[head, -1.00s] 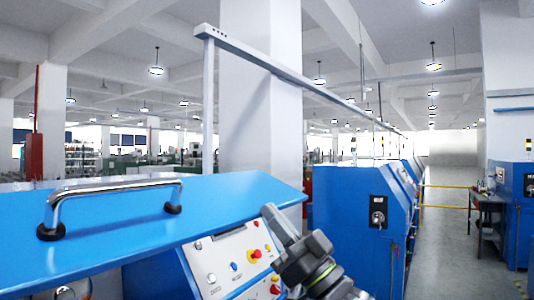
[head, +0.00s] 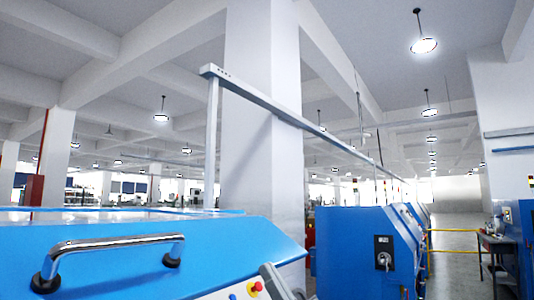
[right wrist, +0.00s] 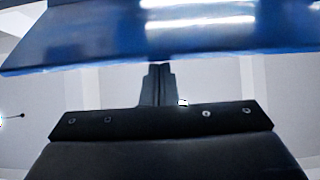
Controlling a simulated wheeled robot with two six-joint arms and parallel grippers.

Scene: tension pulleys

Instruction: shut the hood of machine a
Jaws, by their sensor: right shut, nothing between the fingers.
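The blue hood (head: 215,257) of the near machine fills the lower left of the head view, with a chrome bar handle (head: 115,242) on its sloping front. No label on the machine is readable. The hood stands raised above a pale control panel (head: 236,294), seen only in part. My right gripper (head: 268,274) shows at the bottom edge, in front of the panel and by the hood's right end, mostly cut off. In the right wrist view its fingers (right wrist: 158,84) are shut and empty, close to the edge of a blue surface (right wrist: 160,35). Contact cannot be told. My left gripper is out of view.
Another blue machine (head: 350,250) stands behind to the right, in a row along the aisle. A white pillar (head: 262,120) and an overhead rail (head: 290,115) rise behind the hood.

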